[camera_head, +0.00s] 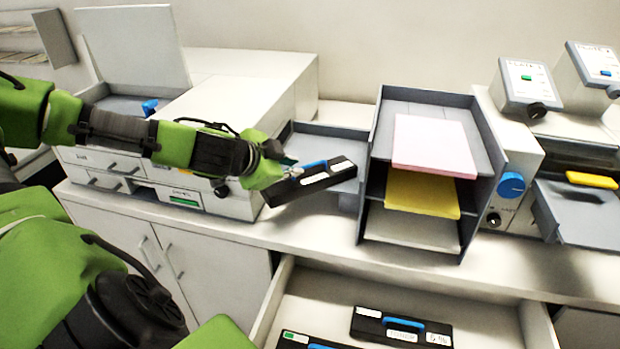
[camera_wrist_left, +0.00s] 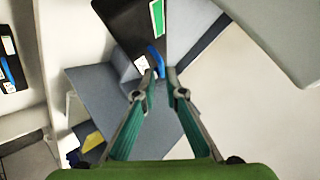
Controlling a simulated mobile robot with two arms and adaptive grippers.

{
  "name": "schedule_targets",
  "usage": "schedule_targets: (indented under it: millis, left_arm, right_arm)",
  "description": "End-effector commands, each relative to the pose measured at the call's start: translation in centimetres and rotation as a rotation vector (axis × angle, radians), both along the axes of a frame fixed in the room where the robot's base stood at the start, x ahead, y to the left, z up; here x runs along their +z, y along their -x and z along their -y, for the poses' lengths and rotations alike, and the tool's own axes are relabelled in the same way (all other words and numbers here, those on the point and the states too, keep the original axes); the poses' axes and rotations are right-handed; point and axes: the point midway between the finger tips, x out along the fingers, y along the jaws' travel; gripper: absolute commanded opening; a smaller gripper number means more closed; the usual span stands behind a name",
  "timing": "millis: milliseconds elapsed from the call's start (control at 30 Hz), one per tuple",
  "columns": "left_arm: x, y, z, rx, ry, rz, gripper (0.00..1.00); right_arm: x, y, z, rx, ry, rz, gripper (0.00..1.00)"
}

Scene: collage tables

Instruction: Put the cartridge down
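A black cartridge (camera_head: 312,184) with a blue handle and white labels is held tilted above the counter, in front of a grey tray. My left gripper (camera_head: 290,168) is shut on its blue handle. In the left wrist view the fingertips (camera_wrist_left: 162,78) close around the blue handle, and the black cartridge (camera_wrist_left: 128,25) shows a green label. Part of the cartridge is cut off by that view's top edge. My right gripper is not in view.
An open drawer (camera_head: 470,324) below the counter holds other black cartridges (camera_head: 366,325) with blue handles. A paper rack (camera_head: 375,190) stands right of the held cartridge. A white printer-like machine (camera_head: 250,100) stands left. A machine with a blue knob (camera_head: 511,185) stands further right.

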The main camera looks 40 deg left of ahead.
Motion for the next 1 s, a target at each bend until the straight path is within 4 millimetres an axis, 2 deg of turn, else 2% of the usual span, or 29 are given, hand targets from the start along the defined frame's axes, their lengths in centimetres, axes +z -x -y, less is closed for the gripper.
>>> schedule_targets:
  millis: [200, 400, 733, 800, 1000]
  left_arm:
    - [-1.1, -2.1, -0.3, 0.000, 0.005, -0.002, 0.11]
    - [-2.2, -3.5, -0.6, -0.001, 0.002, 0.000, 0.11]
    - [-2.5, -3.8, -0.8, 0.000, 0.000, 0.000, 0.11]
    - [-2.5, -3.8, -0.8, 0.000, 0.000, 0.000, 0.00]
    - [-2.3, -3.8, -0.8, -0.002, -0.001, 0.003, 0.00]
  right_arm:
    - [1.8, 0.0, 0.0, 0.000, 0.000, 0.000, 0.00]
    - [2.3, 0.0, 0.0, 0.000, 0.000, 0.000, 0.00]
    - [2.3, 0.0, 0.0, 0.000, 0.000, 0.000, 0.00]
    - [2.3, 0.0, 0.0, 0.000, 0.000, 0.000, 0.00]
    - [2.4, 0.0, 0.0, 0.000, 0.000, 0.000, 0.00]
